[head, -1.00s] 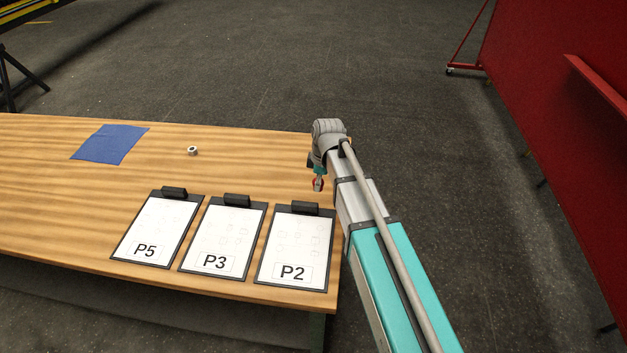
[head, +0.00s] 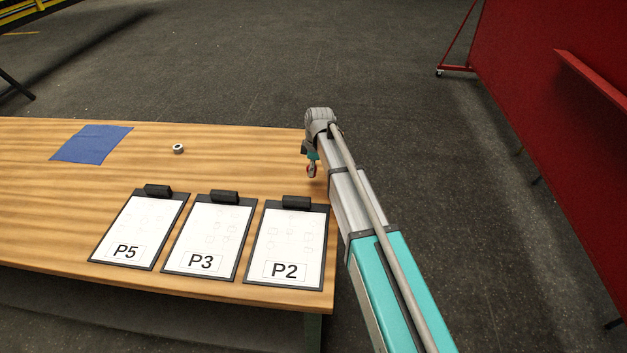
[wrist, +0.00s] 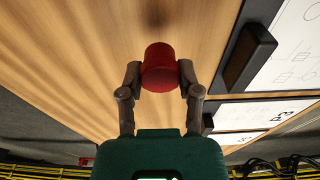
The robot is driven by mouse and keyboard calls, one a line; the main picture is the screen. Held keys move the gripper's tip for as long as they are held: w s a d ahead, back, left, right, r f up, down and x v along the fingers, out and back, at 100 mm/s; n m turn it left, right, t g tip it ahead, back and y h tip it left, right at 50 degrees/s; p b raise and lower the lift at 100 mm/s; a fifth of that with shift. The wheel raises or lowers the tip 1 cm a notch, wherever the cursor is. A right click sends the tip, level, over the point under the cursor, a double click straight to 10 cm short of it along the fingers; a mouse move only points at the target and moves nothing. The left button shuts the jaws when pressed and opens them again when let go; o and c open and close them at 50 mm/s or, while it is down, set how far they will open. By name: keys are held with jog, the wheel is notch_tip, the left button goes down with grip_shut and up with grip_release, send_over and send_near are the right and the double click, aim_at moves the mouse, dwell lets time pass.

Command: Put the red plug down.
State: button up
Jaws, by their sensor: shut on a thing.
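The red plug (wrist: 160,66) is a short red cylinder held between the two fingers of my gripper (wrist: 160,78) in the wrist view. My gripper (head: 312,172) is shut on it, and in the head view it hangs near the table's right end, behind the P2 clipboard. The plug shows there only as a small red patch. A dark blurred shadow lies on the wood beyond the plug in the wrist view, so the plug appears to be above the table (head: 60,210).
Clipboards P5 (head: 140,228), P3 (head: 208,237) and P2 (head: 287,245) lie along the table's front. A small metal nut (head: 178,149) and a blue cloth (head: 92,144) lie farther back left. Bare wood lies between. A red panel (head: 560,120) stands at right.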

aim_at(312, 182)
jog(key=shift+w+f, duration=0.1)
dwell(0.3)
jog(key=shift+w+f+b, duration=0.45)
jog(key=shift+f+b, duration=0.15)
notch_tip(312, 182, down, 3)
jog(key=b, duration=0.3)
jog(key=o, duration=0.8)
jog(key=shift+r, duration=0.1)
jog(key=r+p, duration=0.4)
jog(key=d+r+p, duration=0.1)
jog(key=r+p, duration=0.7)
jog(key=shift+s+d, duration=0.1)
jog(key=shift+d, duration=0.1)
dwell(0.4)
